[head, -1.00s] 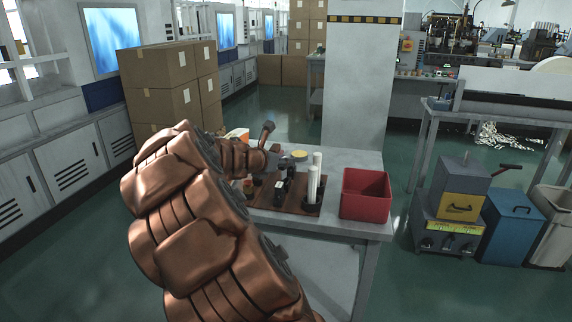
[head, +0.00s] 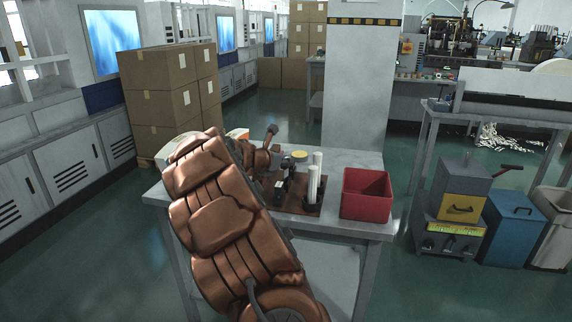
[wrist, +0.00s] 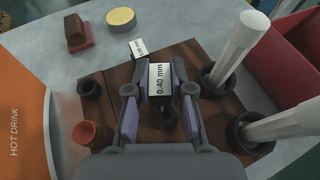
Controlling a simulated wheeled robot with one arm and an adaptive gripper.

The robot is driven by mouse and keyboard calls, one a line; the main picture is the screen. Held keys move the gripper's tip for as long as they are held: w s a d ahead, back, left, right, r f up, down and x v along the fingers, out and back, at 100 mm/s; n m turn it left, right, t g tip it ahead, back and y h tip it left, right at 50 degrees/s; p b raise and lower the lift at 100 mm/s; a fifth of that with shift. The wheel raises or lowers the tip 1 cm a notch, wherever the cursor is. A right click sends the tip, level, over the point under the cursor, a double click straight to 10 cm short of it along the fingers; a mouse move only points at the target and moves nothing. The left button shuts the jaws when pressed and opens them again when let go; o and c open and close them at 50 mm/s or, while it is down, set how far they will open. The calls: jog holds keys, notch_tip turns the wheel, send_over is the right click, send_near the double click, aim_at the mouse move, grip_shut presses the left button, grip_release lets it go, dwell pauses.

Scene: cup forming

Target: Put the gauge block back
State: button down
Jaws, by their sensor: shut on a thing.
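My gripper (wrist: 160,82) is shut on a gauge block (wrist: 160,77) with a white label reading "0.40 mm", held between its purple-lined fingers over the brown board (wrist: 196,58). I cannot tell whether the block touches the board. A second small labelled block (wrist: 138,49) sits at the board's far edge, beyond the fingers; its print is hard to read. In the head view the brown board (head: 297,208) lies on the grey table (head: 345,160), and my arm hides its left part.
Two white cylinders (wrist: 236,48) (wrist: 288,122) stand in black holders right of the gripper. A red bin (head: 366,195) is at right. A yellow round piece (wrist: 120,17), a red pad (wrist: 75,42), a reddish cup (wrist: 90,133) and an orange "HOT DRINK" container (wrist: 20,120) are nearby.

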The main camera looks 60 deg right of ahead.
jog(key=shift+f, duration=0.7)
jog(key=c, duration=1)
grip_release()
jog(key=shift+r, duration=0.3)
jog(key=p+v, duration=0.1)
jog(key=v, duration=1.1)
jog(key=shift+r+p, duration=0.25)
jog(key=shift+p, duration=0.05)
jog(key=shift+a, duration=0.1)
